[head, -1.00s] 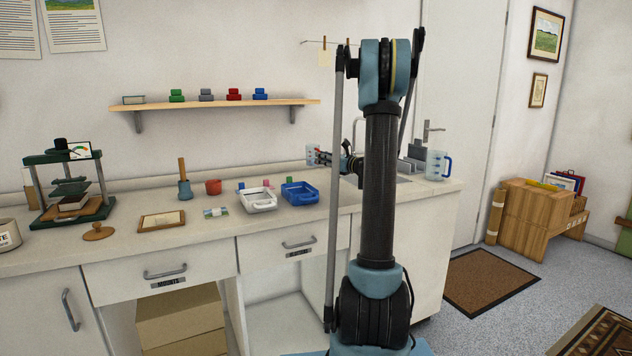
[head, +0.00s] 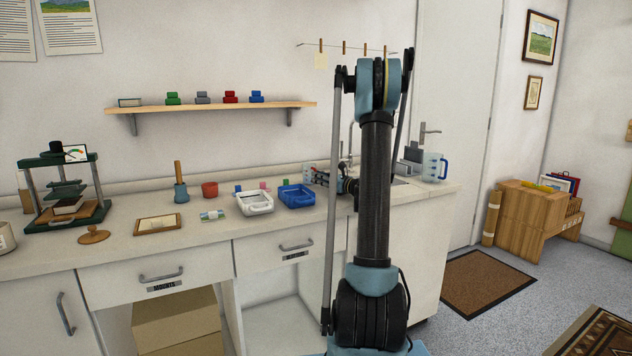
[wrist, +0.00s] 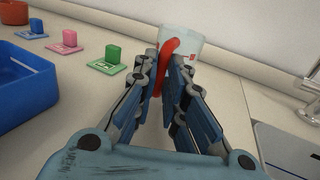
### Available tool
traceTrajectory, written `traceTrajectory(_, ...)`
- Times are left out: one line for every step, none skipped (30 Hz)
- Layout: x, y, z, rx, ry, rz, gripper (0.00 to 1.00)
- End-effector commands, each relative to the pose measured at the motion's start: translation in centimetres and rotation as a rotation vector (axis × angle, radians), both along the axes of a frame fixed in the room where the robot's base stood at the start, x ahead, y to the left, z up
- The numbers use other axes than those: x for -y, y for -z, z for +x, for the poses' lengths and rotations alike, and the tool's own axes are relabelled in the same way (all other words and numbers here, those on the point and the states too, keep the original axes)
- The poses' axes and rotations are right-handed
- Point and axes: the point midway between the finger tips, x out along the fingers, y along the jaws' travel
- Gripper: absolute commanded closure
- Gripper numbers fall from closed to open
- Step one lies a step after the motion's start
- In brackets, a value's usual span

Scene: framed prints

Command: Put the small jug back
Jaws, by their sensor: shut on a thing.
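The small jug is whitish and translucent with a red handle. In the wrist view the jug (wrist: 194,44) stands upright just beyond my fingertips. My gripper (wrist: 168,66) is shut on its red handle, which lies between the two fingers. In the head view the small jug (head: 307,173) shows at the back of the counter, right of the blue tray, with my gripper (head: 322,178) at its right side. It is low over the counter or on it; I cannot tell whether its base touches. Its lower part is partly hidden by my fingers in the wrist view.
A blue tray (head: 297,197) and a white tray (head: 255,203) lie left of my gripper. Blue (wrist: 36,26), pink (wrist: 69,39) and green (wrist: 113,54) blocks stand on cards near the wall. A larger blue-handled jug (head: 434,167) stands right, past the sink.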

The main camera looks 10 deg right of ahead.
Motion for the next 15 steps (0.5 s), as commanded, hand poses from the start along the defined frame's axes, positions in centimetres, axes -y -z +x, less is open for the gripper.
traceTrajectory(0.0, 0.0, 0.0, 0.0, 0.0, 0.0, 1.0)
traceTrajectory(0.01, 0.04, 0.01, 0.0, 0.0, 0.0, 1.0)
traceTrajectory(0.01, 0.12, 0.01, 0.0, 0.0, 0.0, 1.0)
traceTrajectory(0.01, 0.16, 0.01, 0.0, 0.0, 0.0, 0.87)
traceTrajectory(0.01, 0.14, 0.01, 0.0, 0.0, 0.0, 0.8)
traceTrajectory(0.01, 0.14, 0.01, 0.0, 0.0, 0.0, 0.71)
traceTrajectory(0.01, 0.14, 0.01, 0.0, 0.0, 0.0, 0.69)
traceTrajectory(0.01, 0.14, 0.01, 0.0, 0.0, 0.0, 0.69)
traceTrajectory(0.01, 0.14, 0.01, 0.0, 0.0, 0.0, 0.69)
traceTrajectory(0.02, 0.14, 0.02, 0.0, 0.0, 0.0, 0.69)
traceTrajectory(0.02, 0.14, 0.02, 0.0, 0.0, 0.0, 0.69)
traceTrajectory(0.03, 0.13, 0.01, 0.0, 0.0, 0.0, 0.69)
traceTrajectory(0.03, 0.13, 0.01, 0.0, 0.0, 0.0, 0.69)
traceTrajectory(0.03, 0.13, 0.01, 0.0, 0.0, 0.0, 0.69)
traceTrajectory(0.03, 0.13, 0.01, 0.0, 0.0, 0.0, 0.69)
